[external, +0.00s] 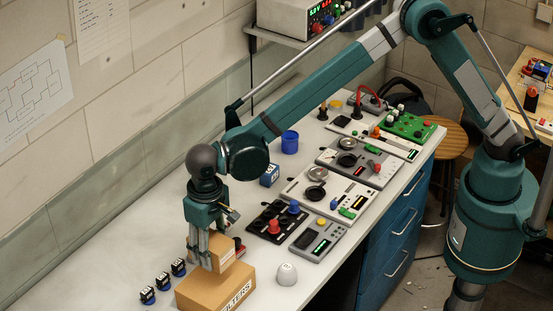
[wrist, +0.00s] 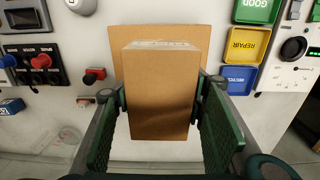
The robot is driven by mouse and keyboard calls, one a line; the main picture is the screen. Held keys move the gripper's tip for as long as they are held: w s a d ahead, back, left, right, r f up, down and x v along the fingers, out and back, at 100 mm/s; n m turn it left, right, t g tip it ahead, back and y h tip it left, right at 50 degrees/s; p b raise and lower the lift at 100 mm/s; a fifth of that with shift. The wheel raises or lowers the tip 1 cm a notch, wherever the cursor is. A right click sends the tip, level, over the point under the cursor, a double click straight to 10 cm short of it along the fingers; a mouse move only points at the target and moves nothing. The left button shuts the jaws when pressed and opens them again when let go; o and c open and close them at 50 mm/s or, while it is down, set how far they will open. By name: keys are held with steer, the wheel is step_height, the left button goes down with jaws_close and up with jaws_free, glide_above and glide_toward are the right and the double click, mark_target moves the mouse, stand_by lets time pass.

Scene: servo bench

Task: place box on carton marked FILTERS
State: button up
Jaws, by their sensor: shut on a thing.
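A small brown cardboard box (wrist: 160,95) is between the fingers of my gripper (external: 208,258), which is shut on it. The box also shows in the external view (external: 222,254), upright and low over the larger carton. The brown carton marked FILTERS (external: 210,291) stands at the bench's near end, its lettering on the right-hand side. In the wrist view the carton (wrist: 160,32) shows behind the box, extending past its far edge and sides. I cannot tell whether the box touches the carton's top.
A white round-topped object (external: 287,274) stands right of the carton. Three small dark blue-based items (external: 163,281) line up to its left. Panels with knobs (external: 277,222) lie behind. The wrist view shows green, yellow and blue trays (wrist: 248,43) on the right.

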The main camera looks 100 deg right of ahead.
mark_target(210, 239)
steer(key=shift+f, duration=2.1)
steer(key=shift+f, duration=0.1)
steer(key=shift+f, duration=1.75)
steer(key=shift+f, duration=0.15)
steer(key=o, duration=1)
step_height(210, 239, up, 12)
steer(key=shift+r, duration=0.15)
